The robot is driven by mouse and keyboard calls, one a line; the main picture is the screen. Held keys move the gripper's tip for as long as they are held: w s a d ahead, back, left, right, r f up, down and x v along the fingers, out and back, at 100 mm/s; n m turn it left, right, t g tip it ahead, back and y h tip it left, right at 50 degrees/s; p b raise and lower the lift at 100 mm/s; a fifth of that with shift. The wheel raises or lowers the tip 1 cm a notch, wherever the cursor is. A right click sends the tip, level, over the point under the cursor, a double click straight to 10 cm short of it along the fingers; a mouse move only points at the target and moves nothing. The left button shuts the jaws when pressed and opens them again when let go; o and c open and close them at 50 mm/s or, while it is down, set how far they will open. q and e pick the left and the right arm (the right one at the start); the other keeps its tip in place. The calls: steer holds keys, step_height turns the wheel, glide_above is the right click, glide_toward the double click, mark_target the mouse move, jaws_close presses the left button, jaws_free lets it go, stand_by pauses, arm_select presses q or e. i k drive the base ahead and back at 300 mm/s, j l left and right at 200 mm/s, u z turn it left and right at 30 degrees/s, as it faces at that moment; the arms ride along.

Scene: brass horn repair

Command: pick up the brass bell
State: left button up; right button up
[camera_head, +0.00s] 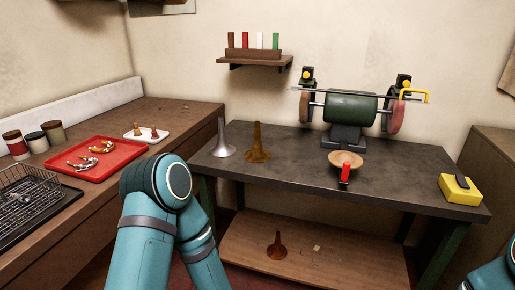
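A golden-brown, flared bell (256,146), which looks like brass, stands wide end down at the left part of the dark workbench (300,160). A silver-grey bell (222,142) of similar shape stands just left of it. A third, darker reddish-brown bell (276,247) stands on the wooden shelf below the bench. My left arm is bent at the lower left, in front of the bench, and its gripper is out of the frame. Only a piece of my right arm shows at the lower right corner, and its gripper is also out of view.
A bench grinder (345,108) stands at the back of the workbench. A shallow bowl (346,159) with a red-handled item (345,174) is in front. A yellow box (460,188) sits at the right end. A red tray (95,158) and wire rack (35,205) lie on the left counter.

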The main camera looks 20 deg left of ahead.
mark_target(256, 153)
steer(key=i+j+z, duration=0.35)
steer(key=j, duration=0.25)
steer(key=i+j+z, duration=0.15)
steer(key=j, duration=0.2)
steer(key=i+j+z, duration=0.2)
steer(key=j, duration=0.15)
steer(key=k, duration=0.05)
